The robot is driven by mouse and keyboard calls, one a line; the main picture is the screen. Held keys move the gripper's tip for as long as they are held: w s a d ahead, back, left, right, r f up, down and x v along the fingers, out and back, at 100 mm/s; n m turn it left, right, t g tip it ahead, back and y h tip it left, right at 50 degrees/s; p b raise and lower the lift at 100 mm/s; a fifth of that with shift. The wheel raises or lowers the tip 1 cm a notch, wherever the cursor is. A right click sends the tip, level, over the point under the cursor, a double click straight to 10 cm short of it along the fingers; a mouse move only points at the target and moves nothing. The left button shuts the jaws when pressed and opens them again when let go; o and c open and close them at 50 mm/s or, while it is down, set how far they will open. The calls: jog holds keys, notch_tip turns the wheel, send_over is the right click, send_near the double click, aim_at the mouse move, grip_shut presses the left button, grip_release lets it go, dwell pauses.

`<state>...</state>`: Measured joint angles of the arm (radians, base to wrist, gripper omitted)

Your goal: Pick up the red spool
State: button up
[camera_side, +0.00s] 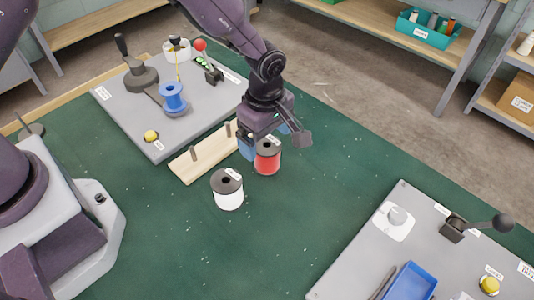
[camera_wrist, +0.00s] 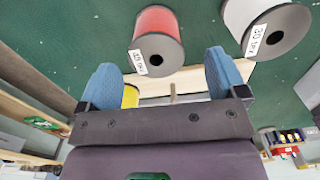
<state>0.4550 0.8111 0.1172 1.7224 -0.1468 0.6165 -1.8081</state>
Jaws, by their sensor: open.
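The red spool (camera_side: 267,162) stands upright on the green table, with a dark top flange and a white label. My gripper (camera_side: 256,145) is right by it, open, with a blue finger showing beside the spool's left; the other finger is hard to make out in the side view. In the wrist view the red spool (camera_wrist: 157,22) lies beyond the tips of the two blue fingers of my gripper (camera_wrist: 162,62), roughly centred between them. Nothing is held. I cannot tell whether a finger touches the spool.
A white spool (camera_side: 228,197) stands close by, to the lower left. A wooden peg rack (camera_side: 190,168) lies to the left. Behind it is a grey board (camera_side: 125,105) with a blue spool (camera_side: 173,97). Another board with a blue tray (camera_side: 412,284) is at lower right. The middle front table is clear.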

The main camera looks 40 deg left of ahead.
aim_at(267, 152)
jog(key=f, duration=0.5)
jog(key=shift+w+f, duration=0.15)
jog(key=shift+w, duration=0.1)
jog(key=c, duration=1)
